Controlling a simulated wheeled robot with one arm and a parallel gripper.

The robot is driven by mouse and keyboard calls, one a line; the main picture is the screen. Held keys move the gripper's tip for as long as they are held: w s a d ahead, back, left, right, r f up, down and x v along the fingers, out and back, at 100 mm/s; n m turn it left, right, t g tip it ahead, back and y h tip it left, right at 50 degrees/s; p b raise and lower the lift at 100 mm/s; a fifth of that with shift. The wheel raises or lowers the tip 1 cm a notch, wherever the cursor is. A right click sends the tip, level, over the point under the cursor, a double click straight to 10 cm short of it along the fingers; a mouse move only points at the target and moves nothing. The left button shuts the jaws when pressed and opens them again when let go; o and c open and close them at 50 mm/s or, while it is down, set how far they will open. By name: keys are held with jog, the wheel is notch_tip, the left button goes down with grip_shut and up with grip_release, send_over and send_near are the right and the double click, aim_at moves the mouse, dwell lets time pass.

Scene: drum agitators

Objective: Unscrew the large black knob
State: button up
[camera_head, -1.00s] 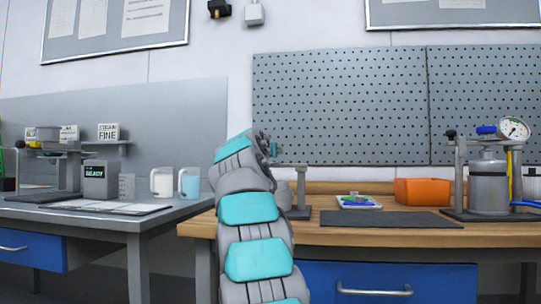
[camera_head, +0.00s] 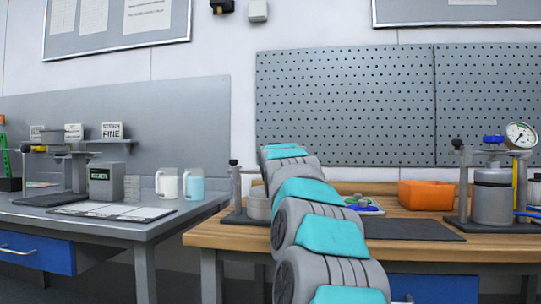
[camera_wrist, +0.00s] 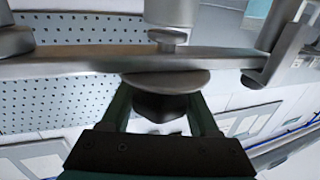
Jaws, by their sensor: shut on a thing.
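The large black knob (camera_wrist: 158,104) sits under a round grey disc (camera_wrist: 165,82) on a grey crossbar (camera_wrist: 75,60) in the wrist view. My gripper (camera_wrist: 162,118) is shut on the knob, with one finger on each side of it. In the head view my arm covers the gripper and the knob. Part of a grey stand (camera_head: 236,195) with a small black knob on its post (camera_head: 233,162) shows left of my arm, at the left end of the wooden bench.
A dark mat (camera_head: 415,230), an orange bin (camera_head: 428,195) and a tray of coloured pieces (camera_head: 366,206) lie on the wooden bench (camera_head: 205,238). A second stand with a grey vessel (camera_head: 492,198) and a gauge (camera_head: 520,135) is at right. A grey table (camera_head: 150,228) stands at left.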

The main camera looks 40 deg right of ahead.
jog(key=o, duration=1.4)
jog(key=shift+b+v, duration=0.7)
jog(key=shift+v, duration=3.2)
jog(key=shift+d+f, duration=0.1)
